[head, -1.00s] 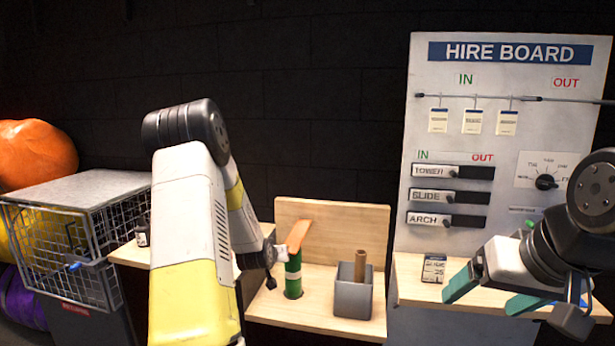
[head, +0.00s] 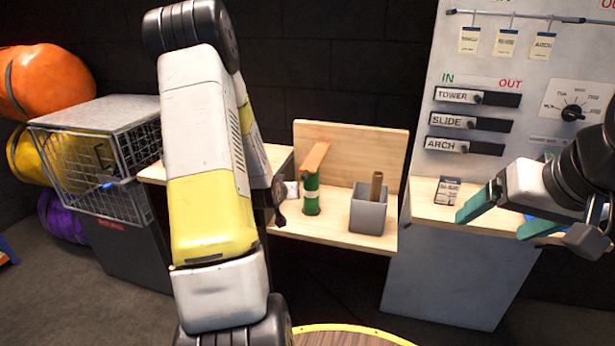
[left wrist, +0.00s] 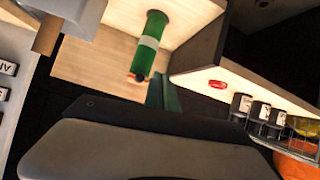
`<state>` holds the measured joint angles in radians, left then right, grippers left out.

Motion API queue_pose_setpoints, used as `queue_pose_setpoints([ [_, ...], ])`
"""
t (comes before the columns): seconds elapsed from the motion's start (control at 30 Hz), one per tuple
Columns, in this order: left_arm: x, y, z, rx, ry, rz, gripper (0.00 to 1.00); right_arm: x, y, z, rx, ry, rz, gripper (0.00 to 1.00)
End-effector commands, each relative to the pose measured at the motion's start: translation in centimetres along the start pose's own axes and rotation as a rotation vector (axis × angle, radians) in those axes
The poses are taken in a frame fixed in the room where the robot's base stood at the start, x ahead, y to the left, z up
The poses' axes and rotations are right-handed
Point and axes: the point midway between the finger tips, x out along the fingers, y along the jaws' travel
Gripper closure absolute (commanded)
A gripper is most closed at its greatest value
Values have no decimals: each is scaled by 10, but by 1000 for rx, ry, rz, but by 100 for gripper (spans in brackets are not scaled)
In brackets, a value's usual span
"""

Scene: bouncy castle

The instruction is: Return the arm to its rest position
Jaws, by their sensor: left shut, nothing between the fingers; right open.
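My left arm (head: 205,150) rises from the bottom of the head view, bends at a dark elbow near the top, and folds down behind itself. Its dark wrist end (head: 279,192) shows just left of the green post (head: 311,193), and the fingers are hidden there. In the left wrist view, a teal finger part of my left gripper (left wrist: 165,93) shows past the grey wrist housing; it is shut and empty. The green post with a white band (left wrist: 150,40) stands apart beyond it. My right gripper (head: 508,216) is open and empty, its teal fingers in front of the right shelf.
A wooden shelf (head: 340,239) holds the post with its orange top (head: 315,156) and a grey holder (head: 369,212) with a brown stick. A wire cage (head: 85,170) is at left. The hire board (head: 470,90) with sliders and a small card box (head: 447,191) are at right.

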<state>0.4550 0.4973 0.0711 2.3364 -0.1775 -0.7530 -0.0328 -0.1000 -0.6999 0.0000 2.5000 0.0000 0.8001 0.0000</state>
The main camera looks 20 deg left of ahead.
Motion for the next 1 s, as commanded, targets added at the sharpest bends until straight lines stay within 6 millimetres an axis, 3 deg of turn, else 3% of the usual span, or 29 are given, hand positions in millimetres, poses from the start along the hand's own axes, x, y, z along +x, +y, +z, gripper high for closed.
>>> queue_pose_setpoints([
  [0.5,-2,0,2,1,1,1,100,0,0,0,0,0,0,18],
  [0.63,-10,8,-8,13,-11,8,100,0,0,0,0,0,0,18],
  [0.77,-40,32,-32,45,-58,27,100,0,0,0,0,0,0,18],
  [1.0,-136,85,-63,99,-196,77,100,0,0,0,0,0,0,18],
])
